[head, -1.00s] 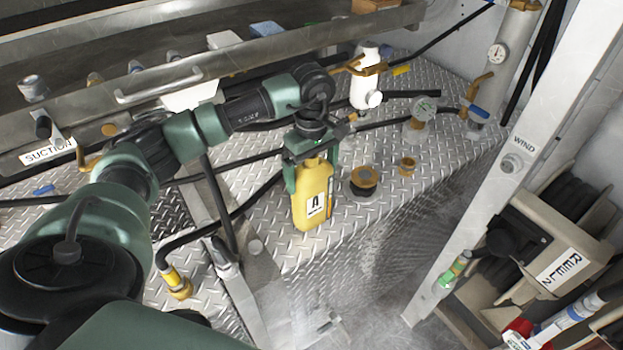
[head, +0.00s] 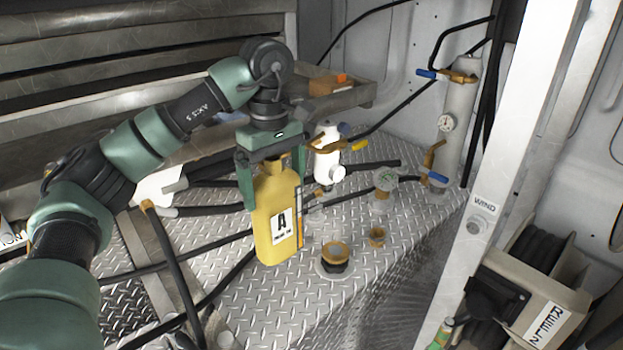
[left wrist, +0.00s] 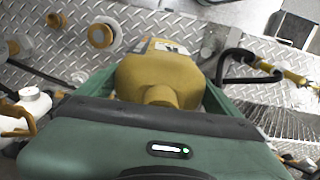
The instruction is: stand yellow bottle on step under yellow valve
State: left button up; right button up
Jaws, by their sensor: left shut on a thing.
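The yellow bottle (head: 274,222) with a white label marked A is upright, its underside seeming a little above the diamond-plate step (head: 290,308). My left gripper (head: 273,188) is shut around the bottle's sides from above. The left wrist view shows the bottle (left wrist: 160,75) from its top, between the green fingers. The yellow valve handle (head: 360,145) is on a white cylinder (head: 327,160), behind and right of the bottle. Gaps under the bottle are hard to judge. My right gripper is not in view.
A brass-capped port (head: 335,256) and a smaller brass fitting (head: 377,237) rise from the plate right of the bottle. Black hoses (head: 215,210) run behind it. A white post (head: 500,180) and reel (head: 520,290) are at right.

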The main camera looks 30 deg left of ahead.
pick_arm(q)
jog(key=s+d+f+m+b, duration=0.1)
jog(key=s+d+f+m, duration=1.2)
jog(key=f, duration=0.4)
jog(key=shift+s+d+f+m+b, duration=0.15)
jog(key=shift+s+d+m+b, duration=0.2)
jog(key=shift+s, duration=0.55)
jog(key=shift+w+a, duration=0.1)
